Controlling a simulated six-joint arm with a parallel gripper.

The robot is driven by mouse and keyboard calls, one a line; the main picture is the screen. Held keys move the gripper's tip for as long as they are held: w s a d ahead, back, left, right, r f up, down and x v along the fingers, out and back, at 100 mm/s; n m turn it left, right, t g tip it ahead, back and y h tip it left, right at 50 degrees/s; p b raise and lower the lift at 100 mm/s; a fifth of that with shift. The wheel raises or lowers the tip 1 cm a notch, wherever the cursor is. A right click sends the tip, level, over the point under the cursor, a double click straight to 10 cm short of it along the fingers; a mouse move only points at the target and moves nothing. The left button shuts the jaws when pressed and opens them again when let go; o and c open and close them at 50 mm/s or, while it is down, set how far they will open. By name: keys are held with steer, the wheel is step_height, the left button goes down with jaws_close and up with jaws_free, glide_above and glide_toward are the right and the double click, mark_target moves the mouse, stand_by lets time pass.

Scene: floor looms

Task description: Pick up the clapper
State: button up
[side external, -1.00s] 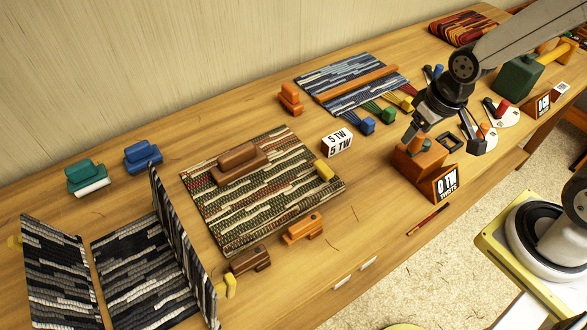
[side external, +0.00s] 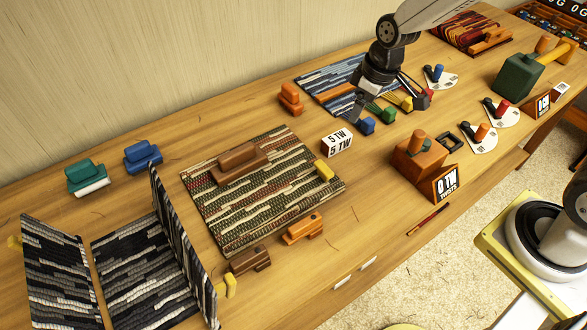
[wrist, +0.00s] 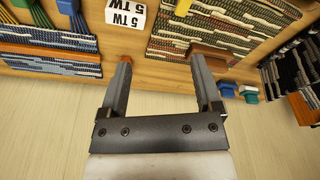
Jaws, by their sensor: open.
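I cannot tell for sure which block is the clapper. A brown block with a raised top (side external: 241,164) lies on the striped green and cream woven mat (side external: 230,225); in the wrist view it (wrist: 213,52) is partly behind the right finger. A small orange two-tier block (side external: 290,98) stands on the table behind that mat; in the wrist view only a bit of it shows at the left fingertip. My gripper (side external: 391,106) is open and empty above the front edge of the blue woven mat (side external: 318,78). Both fingers of my gripper (wrist: 161,58) show apart in the wrist view.
A white 5 TW sign block (side external: 337,142) stands between the mats. An orange box (side external: 417,164) with a peg stands to the right. Teal (side external: 86,175) and blue (side external: 143,156) blocks and upright dark woven panels (side external: 180,235) are at left.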

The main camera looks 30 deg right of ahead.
steer(key=w+a+f+n+g+y, duration=0.15)
steer(key=w+a+f+n, duration=0.25)
steer(key=w+a+n, duration=0.6)
steer(key=n+y, duration=0.2)
steer(key=n, duration=0.1)
glide_toward(237, 150)
steer(key=shift+w+a+f+g, duration=0.15)
steer(key=shift+f+g, duration=0.05)
steer(key=shift+f, duration=0.4)
steer(key=shift+w+a+f+g, duration=0.1)
steer(key=shift+a+f+g, duration=0.1)
steer(key=shift+f, duration=0.45)
steer(key=shift+a+f+n, duration=0.1)
steer(key=shift+a+n, duration=0.05)
steer(key=shift+n, duration=0.15)
steer(key=shift+x, duration=1.25)
steer(key=shift+x, duration=2.6)
steer(key=shift+a+f, duration=0.1)
steer(key=shift+f, duration=0.05)
jaws_close()
